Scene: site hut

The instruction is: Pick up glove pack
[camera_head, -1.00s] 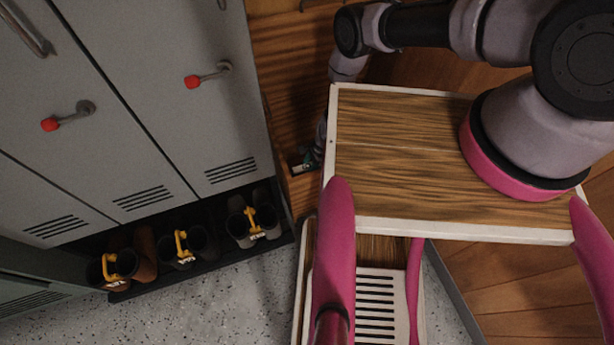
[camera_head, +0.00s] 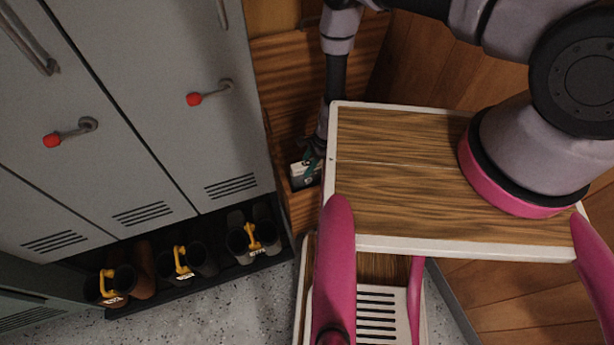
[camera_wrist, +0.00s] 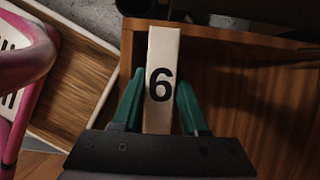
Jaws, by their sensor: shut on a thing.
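The glove pack (camera_wrist: 162,72) is a pale, narrow box with a black "6" on the face toward the wrist camera. My gripper (camera_wrist: 160,100) has green fingers shut on it, one on each side, in the wrist view. In the head view my gripper (camera_head: 312,158) is small, beside the left edge of my wood-topped body, and the glove pack (camera_head: 298,172) shows as a white and dark box at its fingers. Part of the pack is hidden by the gripper.
A wooden bench or box (camera_head: 290,110) with a raised edge (camera_wrist: 225,35) lies around the pack. Grey lockers (camera_head: 150,100) stand at left, with several boots with yellow tags (camera_head: 182,262) on a dark rack below. Speckled floor (camera_head: 240,310) is clear in front.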

